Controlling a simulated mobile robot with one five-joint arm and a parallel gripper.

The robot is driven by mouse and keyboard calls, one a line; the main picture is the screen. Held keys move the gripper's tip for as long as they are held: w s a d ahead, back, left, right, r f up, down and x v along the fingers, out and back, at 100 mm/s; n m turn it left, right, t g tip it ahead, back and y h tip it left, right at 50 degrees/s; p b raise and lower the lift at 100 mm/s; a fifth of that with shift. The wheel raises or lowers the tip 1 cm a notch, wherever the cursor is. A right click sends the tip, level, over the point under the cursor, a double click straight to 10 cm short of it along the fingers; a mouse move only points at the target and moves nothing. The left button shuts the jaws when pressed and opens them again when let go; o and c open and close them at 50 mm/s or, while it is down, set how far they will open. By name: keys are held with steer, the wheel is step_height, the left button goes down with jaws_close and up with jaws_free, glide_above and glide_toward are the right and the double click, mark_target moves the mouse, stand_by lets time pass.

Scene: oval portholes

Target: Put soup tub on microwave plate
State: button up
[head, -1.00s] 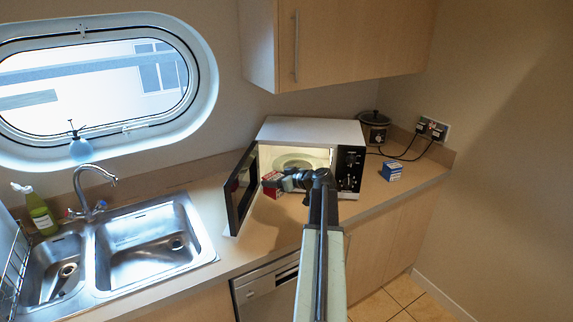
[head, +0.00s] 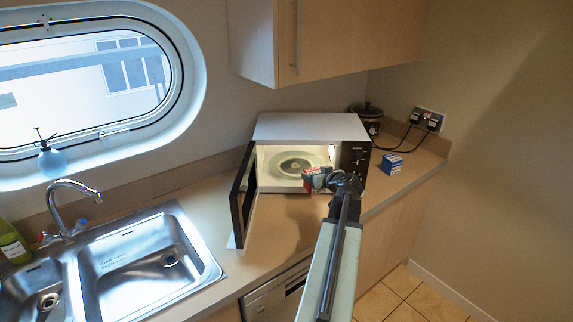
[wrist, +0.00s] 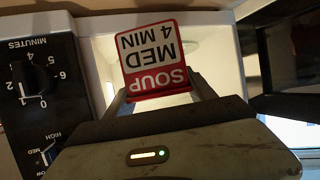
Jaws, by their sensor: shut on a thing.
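The soup tub (head: 315,179) is a small red box with a label reading "SOUP MED 4 MIN", which shows upside down in the wrist view (wrist: 152,60). My gripper (head: 328,178) is shut on it and holds it in front of the microwave's opening, at the right side. The microwave (head: 310,127) is white with a black control panel, and its door (head: 243,195) stands open to the left. The round microwave plate (head: 295,166) lies inside the lit cavity, behind and left of the tub. The tub is apart from the plate.
A blue box (head: 391,164) stands on the counter right of the microwave. A dark slow cooker (head: 367,121) is behind it, with cables to a wall socket. A double sink (head: 150,262) is at the left. The counter (head: 285,220) before the microwave is clear.

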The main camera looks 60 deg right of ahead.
mark_target(312, 169)
steer(key=w+d, duration=0.2)
steer(key=w, duration=0.2)
steer(key=w+d, duration=0.3)
steer(key=w, duration=0.1)
steer(key=w+d, duration=0.3)
steer(key=w, duration=0.1)
steer(key=shift+w+d, duration=0.2)
steer(key=shift+w, duration=0.15)
steer(key=w+d, duration=0.2)
steer(key=shift+w, duration=0.35)
steer(key=shift+a+f+b, duration=0.1)
steer(key=shift+f+b, duration=0.35)
steer(key=shift+f, duration=0.05)
steer(key=shift+s+a+r, duration=0.1)
steer(key=shift+r, duration=0.15)
steer(key=shift+f, duration=0.25)
steer(key=o, duration=1.7)
steer(key=shift+r, duration=0.1)
steer(key=shift+r, duration=0.15)
steer(key=s+a, duration=0.2)
steer(key=s, duration=0.1)
steer(key=s+a, duration=0.3)
steer(key=s, duration=0.1)
steer(key=s+a, duration=0.2)
steer(key=s, duration=0.1)
steer(key=shift+s+a+r+p, duration=0.15)
steer(key=shift+s+r+p, duration=0.1)
steer(key=shift+s+p, duration=0.15)
